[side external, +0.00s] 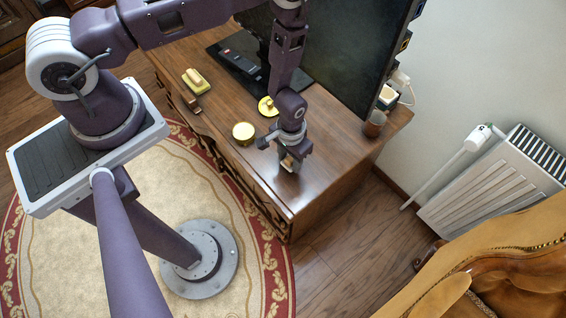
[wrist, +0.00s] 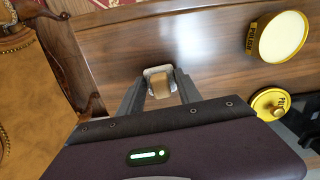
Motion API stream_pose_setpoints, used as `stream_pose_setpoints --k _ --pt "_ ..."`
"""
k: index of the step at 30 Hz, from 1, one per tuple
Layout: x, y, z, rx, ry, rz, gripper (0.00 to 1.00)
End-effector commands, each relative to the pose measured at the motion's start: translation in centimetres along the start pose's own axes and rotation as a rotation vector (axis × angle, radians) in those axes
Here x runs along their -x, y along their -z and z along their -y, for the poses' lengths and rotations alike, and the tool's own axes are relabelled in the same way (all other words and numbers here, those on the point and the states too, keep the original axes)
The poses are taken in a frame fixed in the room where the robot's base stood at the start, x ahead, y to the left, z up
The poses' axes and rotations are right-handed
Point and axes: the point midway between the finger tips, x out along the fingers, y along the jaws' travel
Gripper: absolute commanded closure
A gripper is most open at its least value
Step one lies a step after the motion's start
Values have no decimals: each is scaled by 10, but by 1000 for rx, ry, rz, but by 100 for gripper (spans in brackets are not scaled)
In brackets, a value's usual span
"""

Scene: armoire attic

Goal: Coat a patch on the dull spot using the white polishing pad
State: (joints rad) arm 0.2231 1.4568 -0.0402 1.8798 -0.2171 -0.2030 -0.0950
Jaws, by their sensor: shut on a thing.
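My gripper (side external: 288,158) is over the near right part of the wooden cabinet top (side external: 325,155). It is shut on the white polishing pad (wrist: 147,71), a small whitish pad with a tan wooden handle. In the wrist view my gripper (wrist: 160,93) has a finger on each side of the handle. The pad is at or just above the wood; I cannot tell whether it touches. A paler sheen shows on the wood beside the pad in the wrist view, but I cannot tell the dull spot from reflections.
An open yellow tin (side external: 243,132) of pale polish stands left of my gripper, with its yellow lid (side external: 267,106) behind. A yellow pad with a wooden handle (side external: 195,80) lies farther left. A dark screen (side external: 345,50) rises behind. A brown jar (side external: 374,124) stands at the right edge.

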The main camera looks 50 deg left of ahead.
Motion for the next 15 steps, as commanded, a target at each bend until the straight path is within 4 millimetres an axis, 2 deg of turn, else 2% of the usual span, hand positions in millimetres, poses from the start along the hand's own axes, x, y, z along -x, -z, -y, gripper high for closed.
stream_pose_setpoints --k 15 --pt "0 47 -4 0 0 -2 91"
